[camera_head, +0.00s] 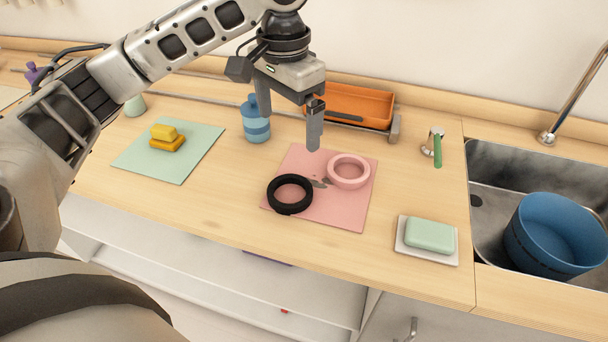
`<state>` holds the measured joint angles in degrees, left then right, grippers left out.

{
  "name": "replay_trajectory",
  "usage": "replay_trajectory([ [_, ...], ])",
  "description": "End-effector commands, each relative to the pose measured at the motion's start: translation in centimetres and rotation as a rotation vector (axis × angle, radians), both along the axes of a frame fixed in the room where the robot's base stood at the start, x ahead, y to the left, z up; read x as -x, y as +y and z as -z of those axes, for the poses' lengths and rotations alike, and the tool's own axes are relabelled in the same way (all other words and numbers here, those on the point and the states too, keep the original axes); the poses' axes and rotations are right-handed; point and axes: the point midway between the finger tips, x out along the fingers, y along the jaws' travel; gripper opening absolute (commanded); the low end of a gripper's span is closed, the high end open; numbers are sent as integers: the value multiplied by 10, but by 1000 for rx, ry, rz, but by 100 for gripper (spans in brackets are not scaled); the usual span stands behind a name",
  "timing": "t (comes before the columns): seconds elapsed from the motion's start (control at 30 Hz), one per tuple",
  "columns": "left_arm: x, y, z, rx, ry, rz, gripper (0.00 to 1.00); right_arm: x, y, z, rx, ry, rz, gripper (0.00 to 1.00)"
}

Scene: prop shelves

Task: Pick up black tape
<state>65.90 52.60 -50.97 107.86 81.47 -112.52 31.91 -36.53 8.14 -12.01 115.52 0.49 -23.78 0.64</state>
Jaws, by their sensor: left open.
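The black tape (290,208) is a dark ring lying flat on the front left part of a pink mat (337,212). A pink tape roll (349,184) lies on the same mat, behind and to the right of it. My left gripper (289,124) points down above the counter, behind the black tape and apart from it. It is open with nothing between its fingers. My right gripper is not in view.
A blue bottle (256,128) stands close to my left gripper, with an orange tray (350,106) behind. Yellow blocks (166,140) sit on a green mat (190,163) at left. A soap dish (401,248) and sink (488,180) are at right.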

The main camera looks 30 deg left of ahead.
Motion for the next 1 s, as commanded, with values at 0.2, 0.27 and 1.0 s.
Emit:
replay_trajectory([
  [0.2,1,0,45,-2,7,-1,96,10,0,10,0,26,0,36],
  [0.27,1,1,58,-3,5,0,96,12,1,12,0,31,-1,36],
  [1.0,0,0,150,-2,2,2,96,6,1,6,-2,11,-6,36],
])
